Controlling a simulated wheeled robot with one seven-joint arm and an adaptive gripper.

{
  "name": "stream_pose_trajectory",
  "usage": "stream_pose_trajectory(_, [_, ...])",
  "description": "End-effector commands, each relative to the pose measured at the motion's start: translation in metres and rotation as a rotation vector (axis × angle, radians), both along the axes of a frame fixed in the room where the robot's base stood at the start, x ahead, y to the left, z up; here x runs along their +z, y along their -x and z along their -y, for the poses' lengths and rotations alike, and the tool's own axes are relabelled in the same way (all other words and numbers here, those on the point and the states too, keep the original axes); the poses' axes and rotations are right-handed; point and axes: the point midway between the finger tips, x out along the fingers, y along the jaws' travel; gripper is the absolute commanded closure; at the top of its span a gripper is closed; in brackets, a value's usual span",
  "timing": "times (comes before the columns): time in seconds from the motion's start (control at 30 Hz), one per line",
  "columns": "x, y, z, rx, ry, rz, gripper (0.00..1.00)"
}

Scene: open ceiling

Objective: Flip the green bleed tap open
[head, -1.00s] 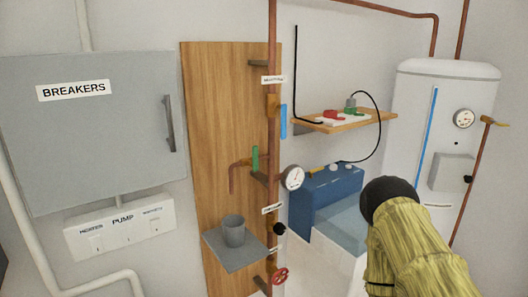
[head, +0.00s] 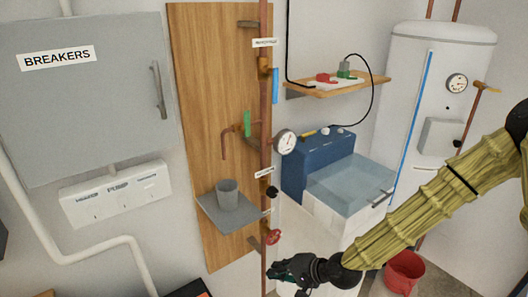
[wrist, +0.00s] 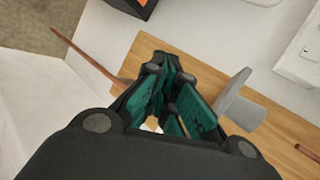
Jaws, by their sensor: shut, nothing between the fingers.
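The green tap handle (head: 247,123) stands upright on a copper spout (head: 224,143) that branches left from the vertical pipe, in front of the wooden board (head: 195,80). A grey cup (head: 228,194) sits on a small grey shelf (head: 232,222) below the spout. My gripper (head: 276,272) is at the bottom centre of the head view, well below the green handle and just right of the pipe's lower end. In the wrist view its teal-padded fingers (wrist: 172,98) are together with nothing held. I cannot make out the green handle in the wrist view.
A red valve wheel (head: 272,237) and a gauge (head: 285,141) sit on the vertical pipe (head: 265,100). A blue box and glassy basin (head: 350,184) stand to the right. A red bucket (head: 404,271) is on the floor. The breaker cabinet (head: 85,110) is at left.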

Motion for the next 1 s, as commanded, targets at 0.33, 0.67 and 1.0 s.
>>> stream_pose_trajectory(0.33, [0.232,-0.120,0.019,-0.091,-0.337,0.206,1.00])
stream_pose_trajectory(0.67, [0.381,-0.155,0.065,-0.124,-0.503,0.332,1.00])
stream_pose_trajectory(1.0, [0.398,-0.157,0.071,-0.127,-0.520,0.346,1.00])
